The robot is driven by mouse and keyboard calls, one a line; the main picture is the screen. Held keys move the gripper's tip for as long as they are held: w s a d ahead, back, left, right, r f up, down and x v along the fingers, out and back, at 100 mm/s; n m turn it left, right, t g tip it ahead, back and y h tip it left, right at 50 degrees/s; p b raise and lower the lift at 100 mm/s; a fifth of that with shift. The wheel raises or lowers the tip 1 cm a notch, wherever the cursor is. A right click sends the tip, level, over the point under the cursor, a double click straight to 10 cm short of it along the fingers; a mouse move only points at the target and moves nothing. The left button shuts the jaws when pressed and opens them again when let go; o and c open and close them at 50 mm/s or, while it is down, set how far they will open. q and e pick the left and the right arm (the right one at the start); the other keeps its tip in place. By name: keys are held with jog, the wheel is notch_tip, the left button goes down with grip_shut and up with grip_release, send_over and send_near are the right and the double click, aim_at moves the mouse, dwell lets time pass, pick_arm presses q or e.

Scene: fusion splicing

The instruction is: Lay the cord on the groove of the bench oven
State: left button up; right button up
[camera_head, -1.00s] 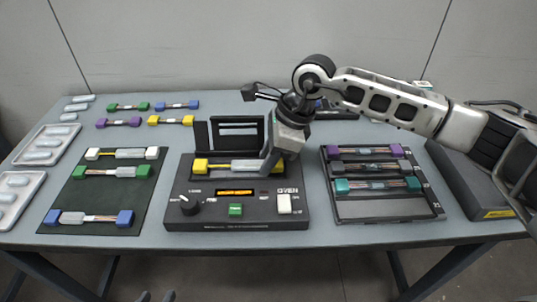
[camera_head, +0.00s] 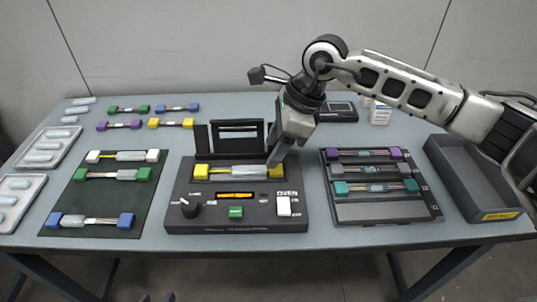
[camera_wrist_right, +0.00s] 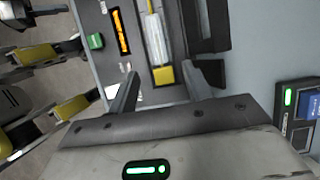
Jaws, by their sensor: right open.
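The cord with yellow end blocks and a pale sleeve (camera_head: 235,172) lies along the top of the black bench oven (camera_head: 180,210), in its groove. In the right wrist view the cord (camera_wrist_right: 155,40) runs straight along the groove. My right gripper (camera_head: 275,166) is open just above and beside the cord's right yellow block. In the right wrist view its two fingers (camera_wrist_right: 160,82) stand apart, with that block visible beyond them and nothing held. Two small grey tips at the bottom edge of the head view may be my left gripper (camera_head: 156,298); its state is unclear.
The oven's dark lid (camera_head: 238,134) stands open behind the groove. A dark mat (camera_head: 100,200) with several cords lies left. A black rack (camera_head: 385,211) with cords and an empty grey bin (camera_head: 470,185) are at right. More cords and trays lie far left.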

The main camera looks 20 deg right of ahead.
jog(key=w+v, duration=0.1)
jog(key=v, duration=0.7)
jog(key=shift+s+d+r, duration=0.15)
jog(key=shift+s+r, duration=0.05)
jog(key=shift+s, duration=0.35)
jog(key=shift+f, duration=0.1)
